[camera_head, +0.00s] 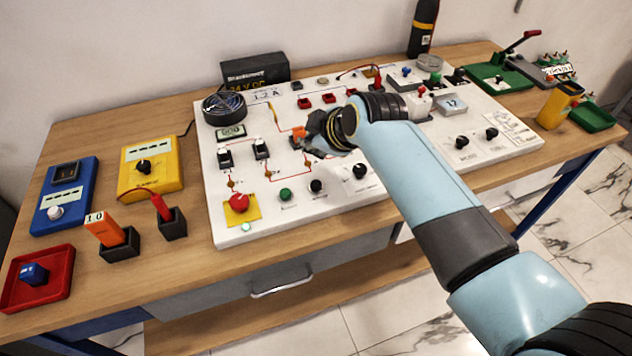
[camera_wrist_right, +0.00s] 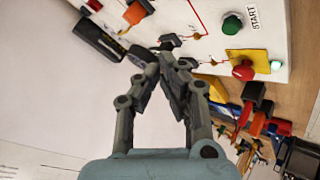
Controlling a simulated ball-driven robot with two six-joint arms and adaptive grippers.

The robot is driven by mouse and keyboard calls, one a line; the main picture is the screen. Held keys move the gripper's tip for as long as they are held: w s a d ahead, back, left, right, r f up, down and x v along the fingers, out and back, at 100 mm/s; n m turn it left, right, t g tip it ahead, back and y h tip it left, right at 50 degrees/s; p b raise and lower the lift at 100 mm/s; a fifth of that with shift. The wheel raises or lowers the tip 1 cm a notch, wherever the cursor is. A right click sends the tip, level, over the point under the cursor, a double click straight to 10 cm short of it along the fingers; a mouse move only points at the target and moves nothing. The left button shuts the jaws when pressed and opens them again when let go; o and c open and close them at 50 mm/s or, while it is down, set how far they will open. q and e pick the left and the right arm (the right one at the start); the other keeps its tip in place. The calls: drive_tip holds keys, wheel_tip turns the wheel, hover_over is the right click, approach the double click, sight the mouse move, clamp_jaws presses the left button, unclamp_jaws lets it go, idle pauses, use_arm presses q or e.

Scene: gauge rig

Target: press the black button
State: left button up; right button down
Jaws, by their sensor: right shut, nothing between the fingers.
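A black button (camera_head: 316,186) sits on the white panel (camera_head: 262,205), just right of the green button (camera_head: 285,195). The black button does not show in the right wrist view, where the green button (camera_wrist_right: 231,25) is marked START. My right gripper (camera_head: 312,146) is over the middle of the panel, farther back than the black button and apart from it. In the right wrist view my right gripper (camera_wrist_right: 165,62) has its fingers shut together with nothing between them. My left gripper is not in view.
A red mushroom button (camera_head: 238,202) on a yellow plate stands left of the green button. A larger black knob (camera_head: 360,171) stands to the right. Small black switches (camera_head: 260,149) and an orange part (camera_head: 298,133) are near the gripper. My right arm covers part of the panel's right side.

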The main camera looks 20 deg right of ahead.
drive_tip(key=b, duration=0.7)
hover_over(313, 185)
wheel_tip(313, 185, down, 8)
drive_tip(key=shift+f, duration=0.1)
drive_tip(key=shift+w+f, duration=0.1)
drive_tip(key=shift+f, duration=0.2)
drive_tip(key=shift+f, duration=0.1)
idle(0.7)
drive_tip(key=shift+f, duration=0.3)
drive_tip(key=shift+f+b, duration=0.45)
drive_tip(key=shift+f, duration=0.1)
idle(0.7)
drive_tip(key=shift+r, duration=0.1)
drive_tip(key=shift+r+p, duration=0.85)
drive_tip(key=shift+p, duration=0.2)
drive_tip(key=shift+r, duration=0.1)
